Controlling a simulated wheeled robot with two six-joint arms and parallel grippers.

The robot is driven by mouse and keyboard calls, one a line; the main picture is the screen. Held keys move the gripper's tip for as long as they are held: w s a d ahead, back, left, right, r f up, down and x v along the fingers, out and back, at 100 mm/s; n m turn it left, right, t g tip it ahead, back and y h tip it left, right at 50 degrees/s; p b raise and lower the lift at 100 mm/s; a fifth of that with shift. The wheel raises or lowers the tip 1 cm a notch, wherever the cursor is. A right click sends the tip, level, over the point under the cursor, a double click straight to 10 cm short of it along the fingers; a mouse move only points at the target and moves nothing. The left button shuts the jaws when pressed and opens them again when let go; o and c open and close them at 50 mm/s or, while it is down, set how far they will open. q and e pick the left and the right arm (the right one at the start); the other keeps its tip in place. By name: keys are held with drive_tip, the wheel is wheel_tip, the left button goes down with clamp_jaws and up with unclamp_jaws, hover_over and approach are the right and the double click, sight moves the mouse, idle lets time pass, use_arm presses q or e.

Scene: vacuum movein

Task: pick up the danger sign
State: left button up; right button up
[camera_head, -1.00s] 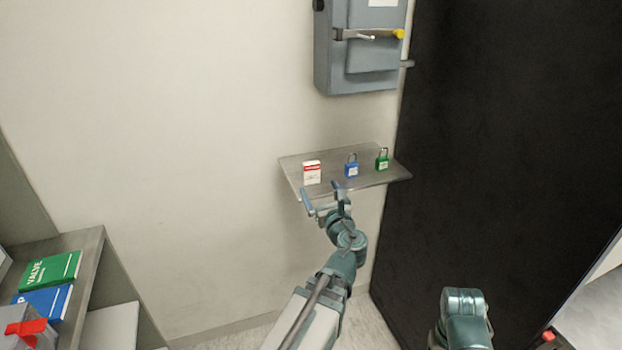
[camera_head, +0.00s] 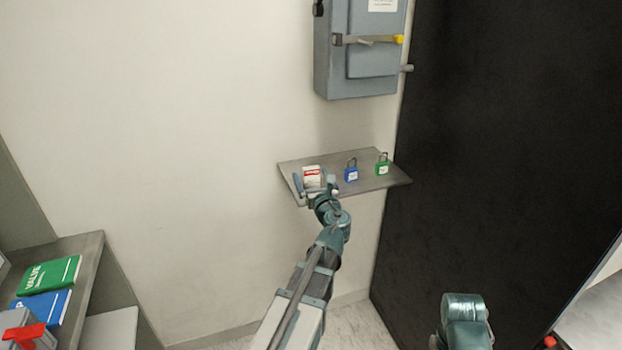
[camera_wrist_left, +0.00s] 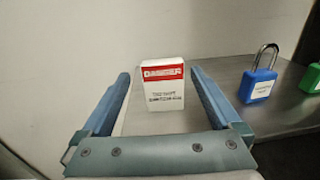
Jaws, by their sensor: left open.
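The danger sign (camera_head: 313,174) is a small white upright block with a red band on top, standing on a grey wall shelf (camera_head: 368,181). In the left wrist view the danger sign (camera_wrist_left: 163,98) stands ahead, between the lines of the two fingers. My left gripper (camera_head: 313,184) is open at the shelf's front left part, with one finger on each side of the sign; in the left wrist view my left gripper (camera_wrist_left: 160,80) holds nothing. Whether the fingers touch the sign cannot be told, but gaps show on both sides. My right gripper is out of view.
A blue padlock (camera_head: 351,171) and a green padlock (camera_head: 382,166) stand on the shelf to the right of the sign. A grey switch box (camera_head: 345,75) hangs above. A dark panel (camera_head: 500,150) stands at right. Green and blue booklets (camera_head: 50,275) lie on a rack at lower left.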

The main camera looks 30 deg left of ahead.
sight(308, 169)
use_arm(q)
drive_tip(key=x, duration=0.5)
drive_tip(key=shift+w+d+f, duration=0.1)
drive_tip(key=shift+w+f, duration=0.15)
drive_tip(key=c, duration=1.4)
drive_tip(key=shift+r, duration=0.1)
drive_tip(key=shift+r+p, duration=0.35)
drive_tip(key=shift+r, duration=0.15)
wheel_tip(308, 169, up, 3)
drive_tip(key=p, duration=0.2)
drive_tip(key=shift+f+p, duration=0.1)
drive_tip(key=shift+p, duration=0.3)
drive_tip(key=v, duration=0.5)
drive_tip(key=w+d+v, duration=0.1)
drive_tip(key=v, duration=0.4)
drive_tip(key=r+p+v, duration=0.1)
drive_tip(key=v, duration=0.5)
drive_tip(key=shift+w+d, duration=0.3)
drive_tip(key=shift+w, duration=0.05)
